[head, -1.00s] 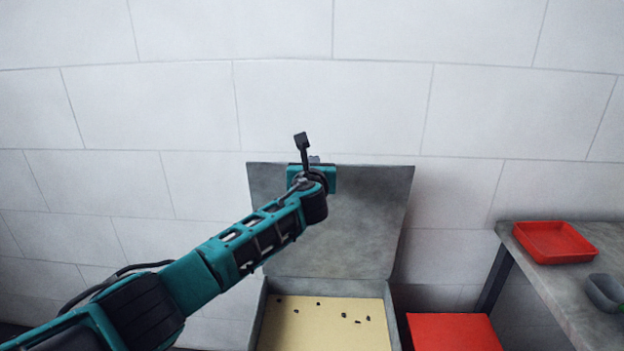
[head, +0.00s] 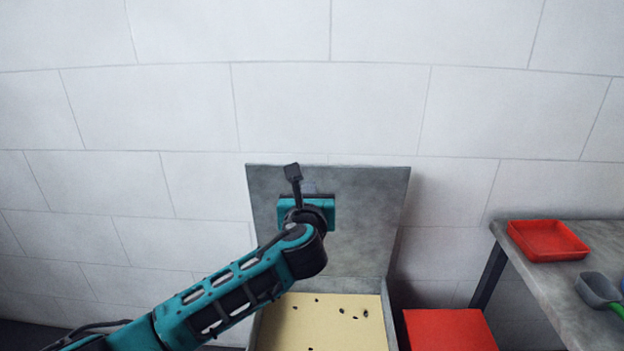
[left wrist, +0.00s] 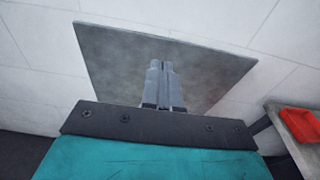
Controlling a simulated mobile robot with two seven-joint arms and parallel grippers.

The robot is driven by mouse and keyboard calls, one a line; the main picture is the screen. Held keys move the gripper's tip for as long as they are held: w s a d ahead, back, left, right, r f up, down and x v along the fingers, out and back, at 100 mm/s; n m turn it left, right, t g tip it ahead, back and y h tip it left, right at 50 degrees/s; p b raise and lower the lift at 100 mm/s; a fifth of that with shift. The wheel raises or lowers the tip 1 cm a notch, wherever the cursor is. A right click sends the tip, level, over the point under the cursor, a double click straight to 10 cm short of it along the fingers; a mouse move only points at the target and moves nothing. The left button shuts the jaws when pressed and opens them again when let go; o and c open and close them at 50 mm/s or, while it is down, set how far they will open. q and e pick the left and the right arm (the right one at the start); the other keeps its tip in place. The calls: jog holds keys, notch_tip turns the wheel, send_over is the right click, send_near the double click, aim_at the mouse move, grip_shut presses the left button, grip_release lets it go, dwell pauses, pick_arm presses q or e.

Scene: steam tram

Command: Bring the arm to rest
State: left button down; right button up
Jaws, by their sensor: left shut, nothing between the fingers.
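My left arm comes in from the lower left in the head view. Its gripper (head: 309,187) is before the raised grey lid (head: 370,215) of a bin, mostly hidden behind the teal wrist. In the left wrist view the gripper's two grey fingers (left wrist: 161,84) are together with nothing between them, and the lid (left wrist: 215,75) shows beyond them. I cannot tell the exact gap to the lid. My right gripper is not in view.
The open bin (head: 391,322) holds pale yellow material with several dark bits. A red box (head: 448,330) stands beside it. At the right, a grey table (head: 560,285) carries a red tray (head: 548,240) and a grey scoop (head: 598,288) with a green handle. A tiled wall (head: 330,100) stands behind.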

pick_arm(q)
jog(key=s+a+f+n+g+h, duration=0.1)
jog(key=s+f+n+g+h, duration=0.1)
jog(key=s+f+n, duration=0.6)
jog(key=s+a+f+n+g+h, duration=0.1)
jog(key=s+f+n+g, duration=0.2)
jog(key=s+f+n, duration=0.5)
jog(key=s+a+f+n, duration=0.5)
jog(key=s+a+n, duration=0.1)
jog(key=s+n, duration=0.2)
jog(key=s+a+f+n+y, duration=0.1)
jog(key=s+a+f+n, duration=0.5)
jog(key=s+n, duration=0.2)
jog(key=shift+a+f+n+g, duration=0.25)
jog(key=shift+n+g, duration=0.15)
jog(key=shift+n, duration=0.2)
jog(key=shift+d, duration=0.15)
